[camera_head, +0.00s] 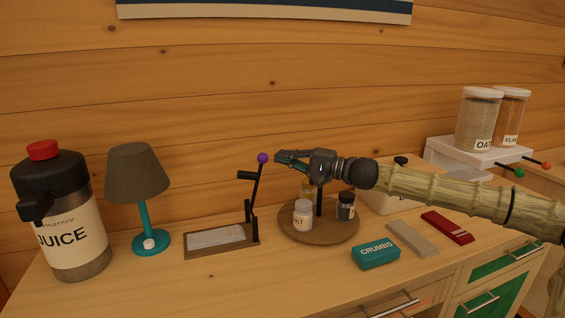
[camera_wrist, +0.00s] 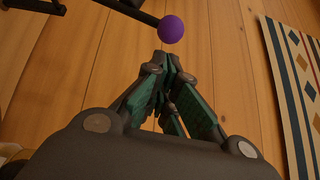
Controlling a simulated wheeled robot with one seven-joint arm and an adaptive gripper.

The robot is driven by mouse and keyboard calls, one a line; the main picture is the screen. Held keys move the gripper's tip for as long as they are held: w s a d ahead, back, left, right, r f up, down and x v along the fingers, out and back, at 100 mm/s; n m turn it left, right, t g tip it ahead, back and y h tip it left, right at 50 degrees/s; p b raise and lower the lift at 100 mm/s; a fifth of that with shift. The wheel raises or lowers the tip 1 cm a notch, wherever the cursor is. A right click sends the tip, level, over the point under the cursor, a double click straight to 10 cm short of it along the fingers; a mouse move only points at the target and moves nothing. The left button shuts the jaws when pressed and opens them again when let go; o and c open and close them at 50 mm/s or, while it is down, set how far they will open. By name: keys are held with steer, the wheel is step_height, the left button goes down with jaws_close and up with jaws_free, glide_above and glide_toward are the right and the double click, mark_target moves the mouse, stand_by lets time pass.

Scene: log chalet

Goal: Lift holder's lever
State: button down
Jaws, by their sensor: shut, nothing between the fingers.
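The holder (camera_head: 222,238) is a dark wooden tray with a pale stack in it, on the counter left of centre. Its black lever (camera_head: 256,186) stands raised at the tray's right end, slightly tilted, with a purple ball (camera_head: 262,158) at its tip. The ball also shows in the wrist view (camera_wrist: 171,29), just beyond my fingertips and a little to the right. My gripper (camera_head: 279,158) is shut and empty, pointing left at about the ball's height. In the head view its tips are close to the ball; a small gap seems to remain. The wrist view shows the fingertips (camera_wrist: 167,58) together.
A round wooden turntable (camera_head: 318,234) with several jars stands under my gripper. A teal lamp (camera_head: 151,240) and a juice dispenser (camera_head: 66,225) are to the left. A crumbs box (camera_head: 376,256), a grey block (camera_head: 412,238) and a red one (camera_head: 447,228) lie right. The wall is behind.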

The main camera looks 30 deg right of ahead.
mark_target(262, 158)
steer(key=shift+a+r, duration=0.1)
steer(key=shift+a, duration=0.55)
steer(key=shift+d, duration=0.15)
steer(key=p, duration=0.1)
steer(key=a+p, duration=0.1)
steer(key=p, duration=0.1)
steer(key=shift+w+a+r+n+g, duration=0.15)
steer(key=shift+a+r+n+g, duration=0.15)
steer(key=shift+r+n, duration=0.1)
steer(key=shift+d, duration=0.15)
